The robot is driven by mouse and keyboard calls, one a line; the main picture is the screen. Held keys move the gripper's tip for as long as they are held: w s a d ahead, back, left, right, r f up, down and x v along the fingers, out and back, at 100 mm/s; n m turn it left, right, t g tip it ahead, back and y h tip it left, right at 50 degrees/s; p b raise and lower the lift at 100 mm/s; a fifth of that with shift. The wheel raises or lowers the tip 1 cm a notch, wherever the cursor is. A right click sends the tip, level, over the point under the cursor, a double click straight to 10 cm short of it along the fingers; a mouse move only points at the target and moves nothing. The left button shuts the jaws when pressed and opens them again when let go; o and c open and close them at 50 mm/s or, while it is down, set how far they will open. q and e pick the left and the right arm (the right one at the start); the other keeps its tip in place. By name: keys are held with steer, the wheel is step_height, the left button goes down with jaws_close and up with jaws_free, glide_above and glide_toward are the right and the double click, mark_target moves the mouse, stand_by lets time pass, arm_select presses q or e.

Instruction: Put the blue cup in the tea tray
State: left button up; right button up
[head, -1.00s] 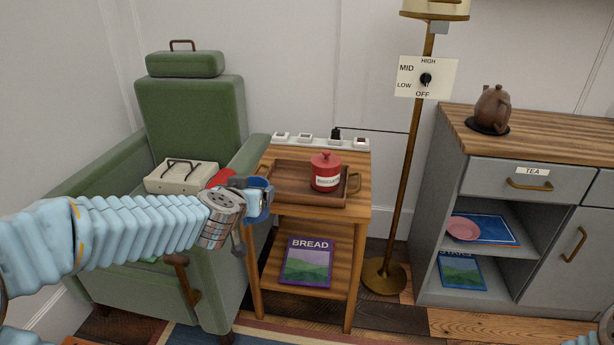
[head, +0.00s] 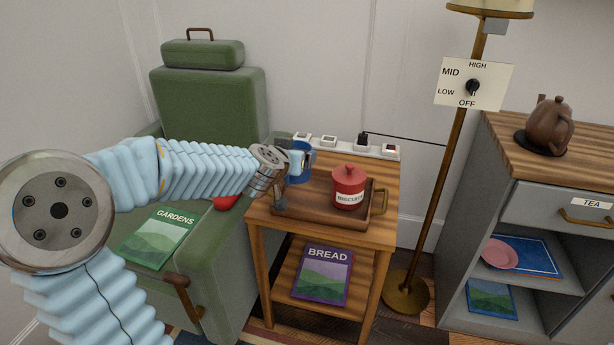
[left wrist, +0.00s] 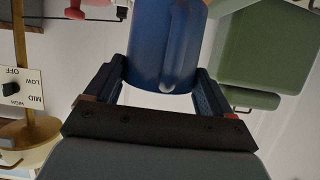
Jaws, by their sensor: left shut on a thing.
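The blue cup (head: 300,176) is held in my left gripper (head: 297,160) at the back left part of the wooden tea tray. The cup also shows in the left wrist view (left wrist: 163,45), between the two fingers of the gripper (left wrist: 160,92), with its handle facing the camera. The tea tray (head: 322,220) has a brass handle at its right end and lies on a small wooden side table. I cannot tell whether the cup touches the tray floor. My right gripper is out of view.
A red biscuit tin (head: 349,188) stands in the tray, right of the cup. A floor lamp (head: 440,190) stands to the right, a green armchair (head: 210,100) to the left. The tray's front left floor looks clear.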

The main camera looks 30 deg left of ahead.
arm_select(q)
steer(key=w+f, duration=0.1)
steer(key=f, duration=0.1)
steer(key=w+f+b, duration=0.1)
steer(key=w+f, duration=0.1)
steer(key=w+f+b, duration=0.1)
steer(key=w+f, duration=0.1)
steer(key=shift+w+a, duration=0.1)
steer(key=shift+a, duration=0.25)
steer(key=f+b, duration=0.1)
steer(key=f, duration=0.1)
steer(key=shift+w+f+b, duration=0.35)
steer(key=shift+b, duration=0.05)
steer(key=shift+f, duration=0.3)
steer(key=shift+f, duration=0.1)
steer(key=o, duration=0.8)
steer(key=shift+f, duration=0.15)
steer(key=shift+o, duration=1.4)
